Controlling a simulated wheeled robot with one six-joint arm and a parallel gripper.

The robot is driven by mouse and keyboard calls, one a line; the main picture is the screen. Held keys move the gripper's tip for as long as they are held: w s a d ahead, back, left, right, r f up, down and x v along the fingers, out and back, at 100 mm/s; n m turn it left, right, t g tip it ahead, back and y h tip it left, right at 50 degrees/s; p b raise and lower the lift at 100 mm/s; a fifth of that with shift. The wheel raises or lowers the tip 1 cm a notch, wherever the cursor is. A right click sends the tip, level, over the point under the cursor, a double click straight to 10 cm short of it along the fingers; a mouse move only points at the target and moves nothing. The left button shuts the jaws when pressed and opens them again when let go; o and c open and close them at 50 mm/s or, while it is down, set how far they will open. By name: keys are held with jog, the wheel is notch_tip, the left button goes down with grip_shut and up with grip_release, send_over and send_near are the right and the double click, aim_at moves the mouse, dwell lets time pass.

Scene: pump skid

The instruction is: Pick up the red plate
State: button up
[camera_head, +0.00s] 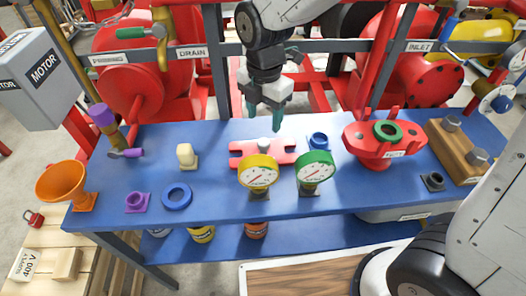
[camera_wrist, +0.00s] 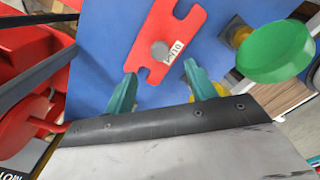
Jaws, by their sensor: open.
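The red plate (camera_head: 240,147) lies flat on the blue bench, behind the yellow and green gauges. It has notched ends and a grey round knob in its middle. In the wrist view the plate (camera_wrist: 182,32) lies aslant ahead of the fingers, with a small white label beside the knob. My gripper (camera_head: 264,112) hangs above the bench, a little behind and above the plate. Its teal fingers are spread apart with nothing between them; they also show in the wrist view (camera_wrist: 160,80). The gripper appears not to touch the plate.
The yellow gauge (camera_head: 258,171) and green gauge (camera_head: 316,167) stand close in front of the plate. A blue fitting (camera_head: 318,141) and a red flanged part (camera_head: 372,147) are to the right. A cream block (camera_head: 186,155) and blue ring (camera_head: 176,197) are left. Rails and red pumps stand behind.

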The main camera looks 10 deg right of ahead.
aim_at(264, 142)
notch_tip(264, 142, down, 8)
jog(key=shift+r, duration=0.1)
grip_shut()
dwell(0.4)
